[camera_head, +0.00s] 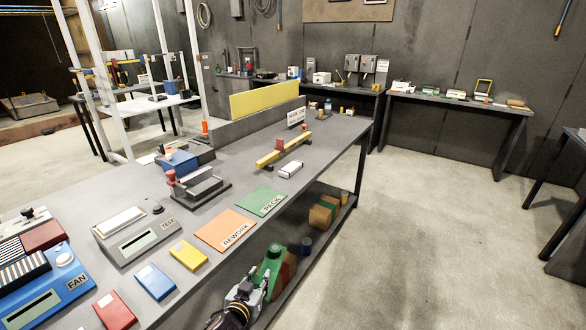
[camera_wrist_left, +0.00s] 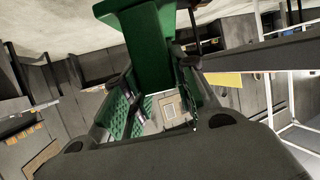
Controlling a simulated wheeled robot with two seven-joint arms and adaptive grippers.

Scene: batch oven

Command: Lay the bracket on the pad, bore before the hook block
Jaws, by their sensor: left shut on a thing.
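The green bracket (camera_head: 272,262) is in my left gripper (camera_head: 250,286), off the front edge of the bench and beside it. The bracket also fills the upper middle of the left wrist view (camera_wrist_left: 145,45), between the dark fingers (camera_wrist_left: 160,68), which are shut on it. Its bore cannot be made out clearly. A small white sign (camera_head: 296,117) with dark lettering, seemingly starting with "HOOK", stands at the far end of the bench. Which thing is the pad or the hook block cannot be told for sure. My right gripper is not in view.
The grey bench (camera_head: 215,205) bears an orange REWORK mat (camera_head: 221,228), a green PACK mat (camera_head: 261,201), a TEST box (camera_head: 137,240), a grey fixture (camera_head: 205,188), a yellow bar (camera_head: 270,158) and a white block (camera_head: 291,169). Boxes (camera_head: 322,212) sit on the lower shelf. Floor at right is clear.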

